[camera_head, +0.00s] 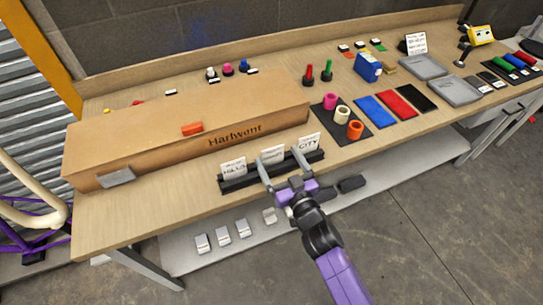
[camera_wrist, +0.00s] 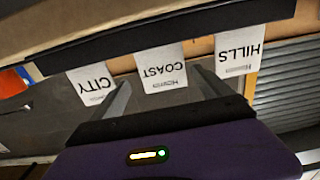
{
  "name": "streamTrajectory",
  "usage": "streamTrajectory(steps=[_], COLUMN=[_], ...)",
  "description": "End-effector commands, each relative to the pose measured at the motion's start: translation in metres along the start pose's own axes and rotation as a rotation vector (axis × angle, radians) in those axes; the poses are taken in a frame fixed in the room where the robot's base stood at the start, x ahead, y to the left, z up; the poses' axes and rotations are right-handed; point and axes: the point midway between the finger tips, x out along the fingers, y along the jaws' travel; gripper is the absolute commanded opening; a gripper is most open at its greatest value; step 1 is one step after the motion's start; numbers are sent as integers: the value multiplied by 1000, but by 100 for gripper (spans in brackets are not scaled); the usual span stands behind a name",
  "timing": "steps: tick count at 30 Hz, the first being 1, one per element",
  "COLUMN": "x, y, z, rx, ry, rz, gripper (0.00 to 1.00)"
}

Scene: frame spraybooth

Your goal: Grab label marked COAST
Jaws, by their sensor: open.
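The COAST label (camera_wrist: 161,68) is a white card in the middle of a row of three, upside down in the wrist view. It also shows in the head view (camera_head: 272,155), its text too small to read there. It stands in a black holder (camera_head: 240,183) on the bench, between the HILLS label (camera_head: 233,169) and the CITY label (camera_head: 309,144). My gripper (camera_head: 279,160) is open, with one finger on either side of the COAST label. In the wrist view a gap shows between each finger and the card, and nothing is held.
A long cardboard box marked Harlwent (camera_head: 150,140) lies behind the holder. A dark mat (camera_head: 355,117) with rolls and coloured cloths lie to the right. Several small white blocks (camera_head: 223,235) sit on the lower shelf (camera_head: 190,262).

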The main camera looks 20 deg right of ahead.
Motion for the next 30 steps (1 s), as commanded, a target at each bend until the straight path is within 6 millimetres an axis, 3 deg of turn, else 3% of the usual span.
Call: streamTrajectory(steps=[14, 23, 30], x=[58, 62, 62], y=[-6, -6, -6], z=[3, 2, 2], rx=[-2, 0, 0], ry=[1, -1, -1], rz=[0, 0, 0], gripper=[89, 89, 46])
